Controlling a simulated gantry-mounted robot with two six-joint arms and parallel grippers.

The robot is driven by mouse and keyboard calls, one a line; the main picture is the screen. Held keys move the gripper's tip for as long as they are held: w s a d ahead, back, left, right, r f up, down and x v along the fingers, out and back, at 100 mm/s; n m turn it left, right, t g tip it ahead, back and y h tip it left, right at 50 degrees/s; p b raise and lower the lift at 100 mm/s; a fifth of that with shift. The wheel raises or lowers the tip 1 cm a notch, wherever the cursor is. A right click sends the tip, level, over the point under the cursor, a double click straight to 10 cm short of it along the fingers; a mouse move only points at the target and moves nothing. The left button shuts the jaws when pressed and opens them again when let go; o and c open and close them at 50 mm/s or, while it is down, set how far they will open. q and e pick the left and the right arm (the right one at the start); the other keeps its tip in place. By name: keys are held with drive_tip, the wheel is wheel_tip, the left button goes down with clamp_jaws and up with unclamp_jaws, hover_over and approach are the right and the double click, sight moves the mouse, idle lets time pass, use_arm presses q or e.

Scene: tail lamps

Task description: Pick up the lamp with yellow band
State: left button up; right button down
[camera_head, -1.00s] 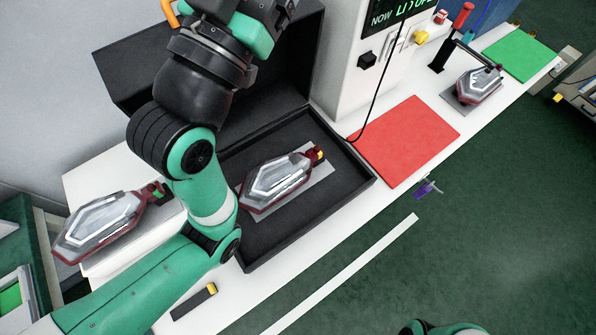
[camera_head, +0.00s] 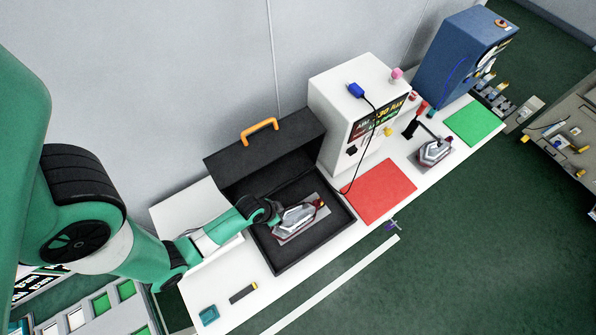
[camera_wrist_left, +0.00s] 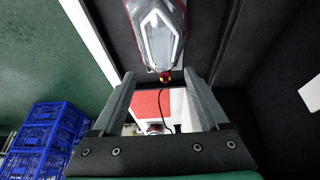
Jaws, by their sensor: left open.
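The lamp with yellow band (camera_head: 298,218) lies on a light plate inside the open black case (camera_head: 335,234). It has a clear and silver lens, a dark red rim and a yellow band at its right end. In the left wrist view the lamp (camera_wrist_left: 158,35) shows at the top, with its yellow band just beyond the fingertips. My left gripper (camera_wrist_left: 160,76) has its two fingers apart with nothing between them. In the head view the left gripper (camera_head: 273,214) is at the lamp's left end; whether it touches is unclear. My right gripper is not in view.
The case's raised lid has an orange handle (camera_head: 259,131). A red mat (camera_head: 378,191), a second lamp (camera_head: 435,152) on a stand and a green mat (camera_head: 474,122) lie to the right. A white machine (camera_head: 340,110) stands behind. Blue crates (camera_wrist_left: 45,135) show in the wrist view.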

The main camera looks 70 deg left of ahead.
use_arm(q)
drive_tip(key=b, duration=0.6)
hover_over(293, 215)
drive_tip(key=s, duration=0.2)
drive_tip(key=f, duration=0.4)
drive_tip(key=d+f, duration=0.1)
drive_tip(key=f, duration=0.1)
drive_tip(key=b+x, duration=0.3)
drive_tip(key=x, duration=0.1)
drive_tip(key=shift+a, duration=0.2)
drive_tip(key=shift+w+f, duration=0.2)
drive_tip(key=shift+f, duration=0.25)
drive_tip(key=shift+f+b, duration=0.1)
drive_tip(key=shift+b, duration=0.25)
clamp_jaws()
